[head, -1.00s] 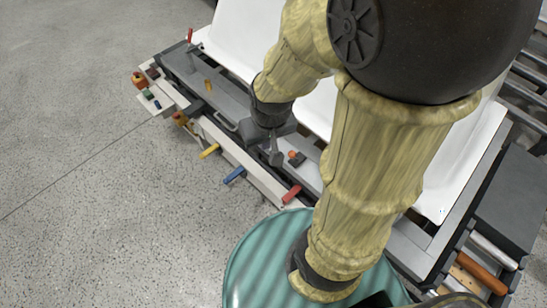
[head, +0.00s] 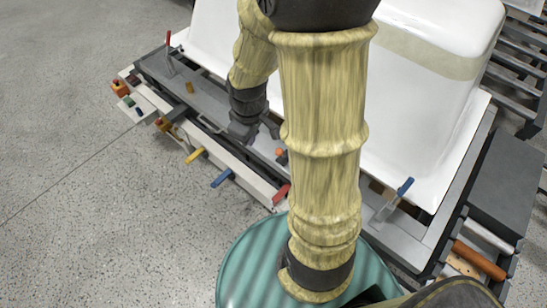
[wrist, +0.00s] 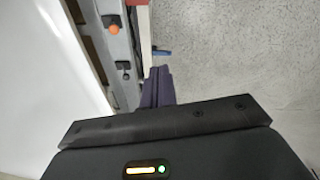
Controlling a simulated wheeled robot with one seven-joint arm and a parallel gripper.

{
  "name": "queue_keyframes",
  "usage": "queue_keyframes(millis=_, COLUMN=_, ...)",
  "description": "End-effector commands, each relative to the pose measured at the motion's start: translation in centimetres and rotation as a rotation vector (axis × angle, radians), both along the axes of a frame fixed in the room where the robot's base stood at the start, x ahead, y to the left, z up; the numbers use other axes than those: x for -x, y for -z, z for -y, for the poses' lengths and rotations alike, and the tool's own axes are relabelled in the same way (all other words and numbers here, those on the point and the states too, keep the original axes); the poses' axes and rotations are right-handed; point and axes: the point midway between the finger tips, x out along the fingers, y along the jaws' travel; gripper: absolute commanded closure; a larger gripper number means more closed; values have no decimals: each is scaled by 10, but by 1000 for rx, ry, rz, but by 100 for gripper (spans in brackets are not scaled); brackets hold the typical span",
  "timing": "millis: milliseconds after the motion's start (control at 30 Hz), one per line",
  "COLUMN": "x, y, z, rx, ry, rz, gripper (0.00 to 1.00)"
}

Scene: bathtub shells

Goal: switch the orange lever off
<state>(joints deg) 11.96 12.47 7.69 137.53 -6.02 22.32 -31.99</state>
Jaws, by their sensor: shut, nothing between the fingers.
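The orange lever shows as a small orange knob (head: 279,151) on a dark base, on the grey ledge in front of the white tub. In the wrist view its orange knob (wrist: 115,30) stands on the grey strip, upper left of my fingers. My gripper (head: 268,132) is just beyond the knob in the head view, partly hidden by its own wrist. In the wrist view the closed fingers (wrist: 158,82) are dark and empty, with a visible gap to the orange knob. The lever's exact tilt cannot be told.
Yellow (head: 195,155), blue (head: 221,177) and red (head: 282,194) handles stick out along the ledge's front edge. A dark-knobbed fitting (wrist: 123,68) sits close to my fingers. A blue-tipped lever (head: 404,187) stands at the right. The floor in front is clear.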

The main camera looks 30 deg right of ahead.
Motion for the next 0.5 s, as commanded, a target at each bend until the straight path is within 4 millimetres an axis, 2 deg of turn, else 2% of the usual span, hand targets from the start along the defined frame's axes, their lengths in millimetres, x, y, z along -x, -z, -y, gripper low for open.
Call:
queue_keyframes(millis=33, x=-8, y=24, z=8, rx=7, ry=-84, rz=-20, gripper=100)
queue_keyframes(millis=400, x=-58, y=134, z=61, rx=-3, ry=-821, rz=-81, gripper=100)
queue_keyframes(millis=500, x=-67, y=158, z=74, rx=-13, ry=-988, rz=-69, gripper=100)
